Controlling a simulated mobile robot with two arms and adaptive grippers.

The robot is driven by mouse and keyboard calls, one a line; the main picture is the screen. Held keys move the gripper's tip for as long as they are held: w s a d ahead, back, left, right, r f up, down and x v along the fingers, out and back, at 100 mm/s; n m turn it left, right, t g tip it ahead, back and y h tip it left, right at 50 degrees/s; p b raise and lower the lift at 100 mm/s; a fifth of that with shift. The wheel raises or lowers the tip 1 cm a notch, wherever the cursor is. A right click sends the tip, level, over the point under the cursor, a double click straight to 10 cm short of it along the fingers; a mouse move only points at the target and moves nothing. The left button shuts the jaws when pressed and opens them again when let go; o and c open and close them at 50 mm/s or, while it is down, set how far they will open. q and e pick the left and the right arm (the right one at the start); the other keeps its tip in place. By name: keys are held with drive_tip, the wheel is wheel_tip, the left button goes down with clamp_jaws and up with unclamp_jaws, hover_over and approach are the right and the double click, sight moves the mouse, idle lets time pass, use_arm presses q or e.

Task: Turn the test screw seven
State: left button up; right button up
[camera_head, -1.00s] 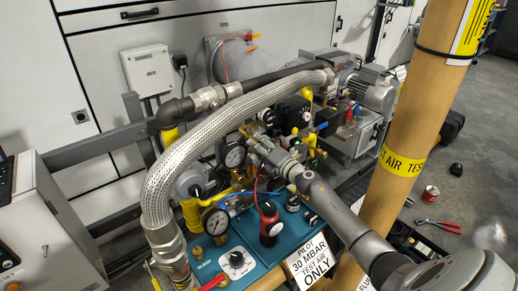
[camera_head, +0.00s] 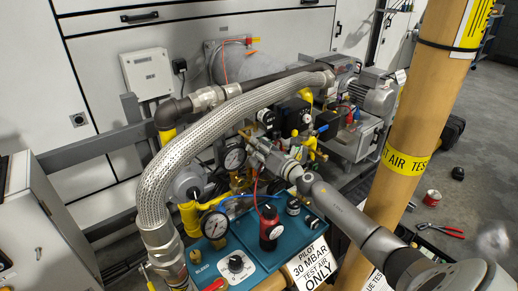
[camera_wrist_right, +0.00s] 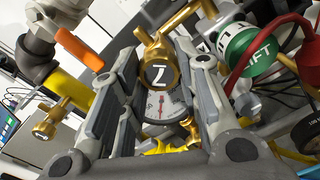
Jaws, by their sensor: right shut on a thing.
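The test screw seven (camera_wrist_right: 158,74) is a round brass knob with a dark face marked "7". In the right wrist view it sits between the two grey fingers of my right gripper (camera_wrist_right: 160,68), which is shut on it. A white gauge dial (camera_wrist_right: 165,106) shows just below and behind the screw. In the head view my right gripper (camera_head: 262,153) reaches in from the lower right among the valves and gauges, and its fingers and the other fittings hide the screw there. My left gripper is not in view.
A braided hose (camera_head: 190,150) arches over the left of the fittings. A green knob marked "LIFT" (camera_wrist_right: 250,52) and an orange lever (camera_wrist_right: 79,49) are close to the fingers. A teal panel (camera_head: 265,252) lies below, and a thick tan post (camera_head: 404,130) stands at right.

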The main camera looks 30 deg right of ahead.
drive_tip(key=shift+f, duration=0.2)
drive_tip(key=o, duration=1)
drive_tip(key=shift+r, duration=0.1)
drive_tip(key=s, duration=1.2)
drive_tip(key=shift+d, duration=0.45)
